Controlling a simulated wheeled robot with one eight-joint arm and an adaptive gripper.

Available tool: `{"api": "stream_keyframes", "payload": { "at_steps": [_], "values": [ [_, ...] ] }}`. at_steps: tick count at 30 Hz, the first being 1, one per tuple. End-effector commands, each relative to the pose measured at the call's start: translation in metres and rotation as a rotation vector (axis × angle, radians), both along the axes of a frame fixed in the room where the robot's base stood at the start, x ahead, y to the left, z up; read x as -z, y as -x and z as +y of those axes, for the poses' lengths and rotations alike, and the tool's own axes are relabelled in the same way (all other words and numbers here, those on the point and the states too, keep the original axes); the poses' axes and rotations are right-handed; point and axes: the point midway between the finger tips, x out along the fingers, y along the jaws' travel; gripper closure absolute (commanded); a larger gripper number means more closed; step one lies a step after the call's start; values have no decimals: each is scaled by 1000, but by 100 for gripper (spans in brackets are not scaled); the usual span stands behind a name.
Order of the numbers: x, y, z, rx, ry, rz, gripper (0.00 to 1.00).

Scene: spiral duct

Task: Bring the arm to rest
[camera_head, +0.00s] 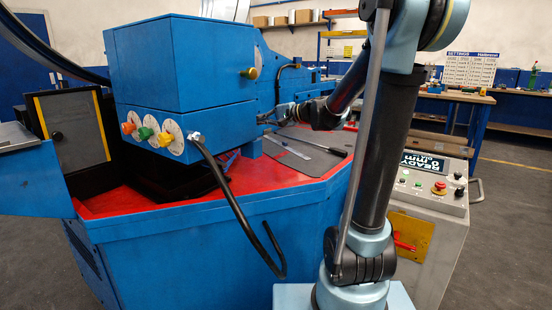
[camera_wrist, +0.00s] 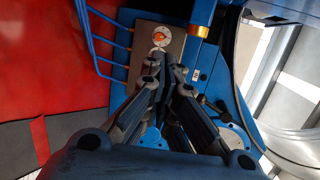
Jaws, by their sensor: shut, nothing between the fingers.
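My gripper (camera_wrist: 163,62) is shut and empty in the wrist view, its fingertips together just below a round white dial with an orange knob (camera_wrist: 159,37). I cannot tell whether the tips touch the plate around the dial. In the head view my arm crosses the right half of the picture and bends left, so that my gripper (camera_head: 268,119) points at the right side of the blue machine head (camera_head: 180,62). The far side of that head is hidden.
The red and blue machine bed (camera_head: 300,185) lies below, with a long-handled tool (camera_head: 318,148) on a grey plate. A control console (camera_head: 432,190) stands at the right. Open floor (camera_head: 505,200) lies beyond it.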

Motion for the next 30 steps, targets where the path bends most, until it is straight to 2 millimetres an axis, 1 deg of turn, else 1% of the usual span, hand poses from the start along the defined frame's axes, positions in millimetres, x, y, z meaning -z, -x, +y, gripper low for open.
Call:
{"api": "stream_keyframes", "payload": {
  "at_steps": [1,3,8,12,14,18,23,30],
  "values": [
    [8,15,-6,-8,51,-8,100],
    [22,37,-14,-24,131,-19,100],
    [55,83,-37,-61,313,-37,100],
    [86,123,-61,-94,471,-43,100],
    [100,139,-73,-110,538,-45,100],
    [131,178,-102,-146,696,-40,100],
    [167,221,-137,-190,871,-27,100],
    [216,282,-196,-253,1127,13,100]
  ]
}}
